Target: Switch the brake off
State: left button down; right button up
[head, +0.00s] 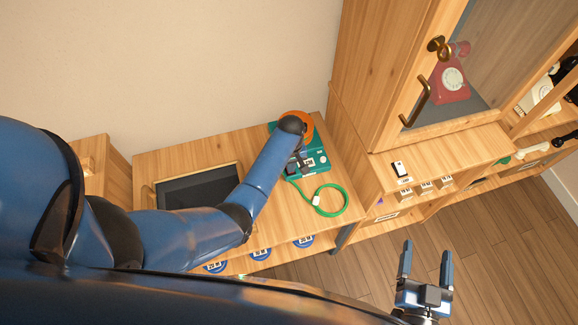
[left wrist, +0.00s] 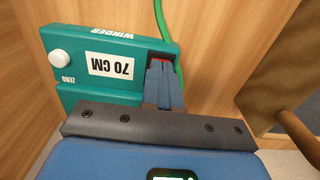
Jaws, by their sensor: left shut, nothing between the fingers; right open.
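The teal winder (head: 320,163) stands on the wooden bench, with an orange round part (head: 306,121) at its back. In the left wrist view the winder (left wrist: 75,50) bears a "70 CM" label, the word "WINDER" and a white knob by "ZERO". My left gripper (head: 301,168) is shut and empty at the winder. Its fingertips (left wrist: 163,66) are over a dark recess at the winder's edge, where a bit of red (left wrist: 154,62) shows beside them. The fingers hide most of this red part. I cannot tell whether they touch it. My right gripper (head: 426,252) is open and empty above the floor.
A green cord (head: 343,207) lies looped on the bench beside the winder. A dark-screened panel (head: 196,187) is to the left. A wooden cabinet with a brass handle (head: 417,102) and a red dial phone (head: 453,78) stands right.

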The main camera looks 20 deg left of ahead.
pick_arm(q)
jog(key=shift+s, duration=0.1)
jog(key=shift+r+p, duration=0.6)
jog(key=shift+p, duration=0.1)
notch_tip(320, 180, up, 6)
jog(key=p, duration=0.5)
jog(key=shift+f+p, duration=0.15)
jog(key=shift+p, duration=0.2)
jog(key=shift+f, duration=0.1)
